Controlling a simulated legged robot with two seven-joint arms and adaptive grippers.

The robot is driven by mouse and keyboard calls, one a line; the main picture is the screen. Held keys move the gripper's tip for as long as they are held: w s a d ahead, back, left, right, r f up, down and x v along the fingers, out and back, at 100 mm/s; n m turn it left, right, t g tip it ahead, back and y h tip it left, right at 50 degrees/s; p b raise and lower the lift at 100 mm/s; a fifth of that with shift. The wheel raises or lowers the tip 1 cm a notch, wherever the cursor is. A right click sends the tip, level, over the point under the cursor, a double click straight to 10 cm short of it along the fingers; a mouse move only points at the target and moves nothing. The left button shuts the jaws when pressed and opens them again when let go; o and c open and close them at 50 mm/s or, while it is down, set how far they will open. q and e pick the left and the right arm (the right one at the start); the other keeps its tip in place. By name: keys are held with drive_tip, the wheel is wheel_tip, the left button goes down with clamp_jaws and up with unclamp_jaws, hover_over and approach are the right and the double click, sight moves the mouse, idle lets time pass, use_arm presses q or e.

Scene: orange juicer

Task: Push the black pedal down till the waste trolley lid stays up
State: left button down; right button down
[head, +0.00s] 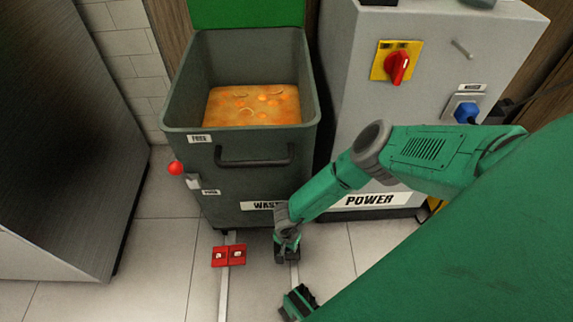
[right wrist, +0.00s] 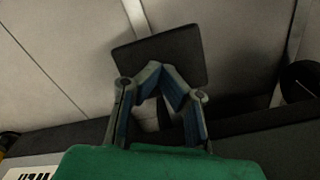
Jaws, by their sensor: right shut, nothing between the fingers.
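The waste trolley (head: 239,178) is a dark grey bin, and its green lid (head: 246,13) stands raised at the back. Its inside is open to view. The black pedal (right wrist: 183,48) shows in the right wrist view as a flat dark plate low over the floor. My right gripper (head: 286,250) is low in front of the trolley, shut and empty. In the right wrist view its fingertips (right wrist: 161,70) overlap the pedal's near part; I cannot tell whether they press on it. In the head view the gripper largely hides the pedal.
Orange waste (head: 253,104) lies in the trolley. A red knob (head: 176,168) sticks out at its front left. A grey power cabinet (head: 355,75) stands close at the right. Tiled floor is free at the front left.

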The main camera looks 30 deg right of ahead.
drive_tip(key=shift+r+p, duration=2.35)
drive_tip(key=shift+r, duration=1.25)
